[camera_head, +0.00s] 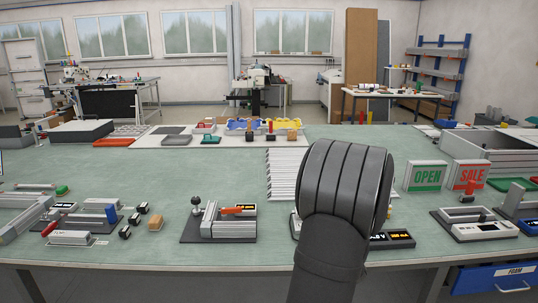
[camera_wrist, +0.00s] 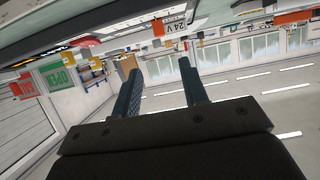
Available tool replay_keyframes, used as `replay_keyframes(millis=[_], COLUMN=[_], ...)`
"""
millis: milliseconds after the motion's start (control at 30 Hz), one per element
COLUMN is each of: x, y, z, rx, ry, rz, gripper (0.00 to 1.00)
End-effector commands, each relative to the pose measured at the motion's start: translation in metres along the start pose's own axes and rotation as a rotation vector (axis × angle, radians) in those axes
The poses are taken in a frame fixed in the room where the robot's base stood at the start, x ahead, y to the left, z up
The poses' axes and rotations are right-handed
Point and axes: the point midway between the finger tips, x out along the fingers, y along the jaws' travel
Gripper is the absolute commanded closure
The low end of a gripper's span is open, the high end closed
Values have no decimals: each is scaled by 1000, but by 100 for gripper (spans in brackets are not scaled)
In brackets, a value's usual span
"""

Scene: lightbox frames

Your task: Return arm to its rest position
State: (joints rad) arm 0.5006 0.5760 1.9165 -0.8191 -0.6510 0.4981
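My gripper (camera_wrist: 160,90) shows in the wrist view with its two dark fingers apart and nothing between them. It is open and empty. The wrist view is turned upside down and looks across the room toward the windows. In the head view my dark grey arm rises at the front, right of centre, and its big rounded joint hides part of the table. The gripper's fingers cannot be seen in the head view.
A green worktable (camera_head: 160,170) spans the head view. A fixture (camera_head: 218,222) stands left of my arm. An OPEN sign (camera_head: 425,176) and a SALE sign (camera_head: 468,174) stand to the right. White strips (camera_head: 283,175) lie behind my arm. The table's middle left is clear.

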Motion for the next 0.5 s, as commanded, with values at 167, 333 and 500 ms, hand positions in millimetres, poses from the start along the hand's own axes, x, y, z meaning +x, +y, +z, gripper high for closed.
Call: replay_keyframes(millis=[167, 333, 500], x=[34, 64, 96], y=[-1, -1, -1], z=[0, 1, 0], rx=[-1, 0, 0], ry=[0, -1, 0], rz=[-3, -2, -2], gripper=[60, 60, 60])
